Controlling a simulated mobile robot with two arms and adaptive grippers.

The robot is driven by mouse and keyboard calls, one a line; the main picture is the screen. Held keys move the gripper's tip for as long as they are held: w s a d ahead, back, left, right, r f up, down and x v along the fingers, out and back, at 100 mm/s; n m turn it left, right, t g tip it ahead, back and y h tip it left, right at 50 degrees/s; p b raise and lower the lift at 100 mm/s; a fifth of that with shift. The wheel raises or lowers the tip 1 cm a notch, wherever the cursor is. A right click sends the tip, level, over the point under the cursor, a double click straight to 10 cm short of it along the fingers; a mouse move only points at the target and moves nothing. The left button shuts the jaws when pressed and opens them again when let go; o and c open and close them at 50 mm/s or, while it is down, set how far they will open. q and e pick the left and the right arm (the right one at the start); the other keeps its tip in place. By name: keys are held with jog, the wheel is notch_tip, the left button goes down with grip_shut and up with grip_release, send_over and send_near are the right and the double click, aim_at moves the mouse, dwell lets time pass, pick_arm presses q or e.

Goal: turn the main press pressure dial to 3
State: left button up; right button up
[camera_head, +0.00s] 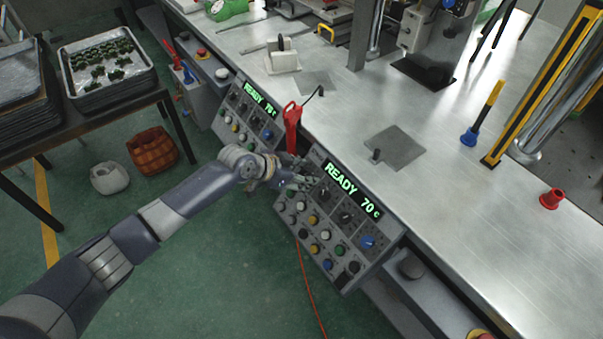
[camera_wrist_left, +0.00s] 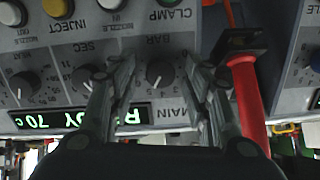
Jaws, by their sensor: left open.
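The near control panel (camera_head: 330,262) has a lit display (camera_head: 352,190) reading READY 70 c. In the left wrist view the picture is upside down, and the main press pressure dial (camera_wrist_left: 160,74), a dark knob labelled MAIN and BAR, sits on this panel. Its exact setting is too small to read surely. My left gripper (camera_head: 304,180) is at the panel's upper left corner and hides this dial in the head view. In the left wrist view the left gripper (camera_wrist_left: 160,84) is open, with one finger on each side of the dial. Contact with it cannot be told. My right gripper is not in view.
A red-handled tool (camera_head: 292,118) hangs beside the panel, close to my left gripper; it also shows in the left wrist view (camera_wrist_left: 247,100). A second dark dial (camera_wrist_left: 90,74) is close to the other finger. A similar panel (camera_head: 246,115) stands farther back. The metal bench (camera_head: 470,200) lies behind.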

pick_arm(q)
jog(key=c, duration=1.1)
jog(key=shift+o, duration=0.2)
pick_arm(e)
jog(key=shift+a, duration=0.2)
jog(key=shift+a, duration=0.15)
pick_arm(q)
jog(key=shift+n, duration=0.3)
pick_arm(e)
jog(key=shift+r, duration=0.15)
pick_arm(q)
jog(key=n+p, duration=0.1)
jog(key=n, duration=0.1)
jog(key=shift+r+n+p, duration=0.1)
jog(key=shift+n+p, duration=0.2)
jog(key=n+p, duration=0.1)
jog(key=n, duration=0.1)
jog(key=shift+n+h, duration=0.3)
jog(key=n+p, duration=0.1)
jog(key=n, duration=0.2)
jog(key=shift+w+a+g, duration=0.1)
jog(key=shift+g, duration=0.2)
jog(key=shift+n+p, duration=0.45)
jog(key=shift+n, duration=0.75)
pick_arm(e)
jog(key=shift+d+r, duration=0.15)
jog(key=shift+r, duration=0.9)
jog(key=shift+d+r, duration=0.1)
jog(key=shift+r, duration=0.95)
